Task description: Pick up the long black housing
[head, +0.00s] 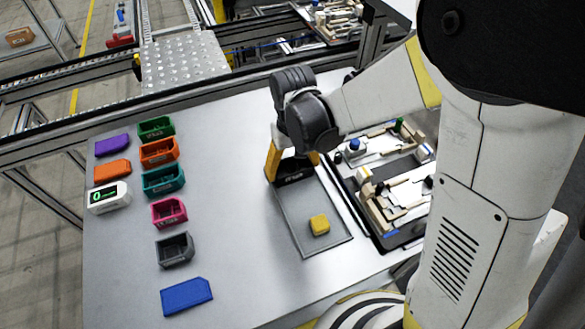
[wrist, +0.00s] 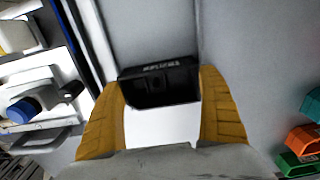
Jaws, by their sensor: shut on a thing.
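The long black housing (wrist: 160,80) lies between the two yellow fingers of my gripper (wrist: 161,90) in the wrist view, with pale lettering along its side. My gripper is shut on it, one finger at each end. In the head view the black housing (head: 294,178) shows under my gripper (head: 292,166), at the far end of the grey tray (head: 281,218). My wrist hides part of it. I cannot tell whether it touches the tray floor.
A yellow block (head: 320,224) sits in the tray's near part. Right of the tray is a fixture board (head: 384,190) with several parts. Several coloured bins, such as the pink one (head: 169,212), and a white display box (head: 108,197) stand left. The table between is clear.

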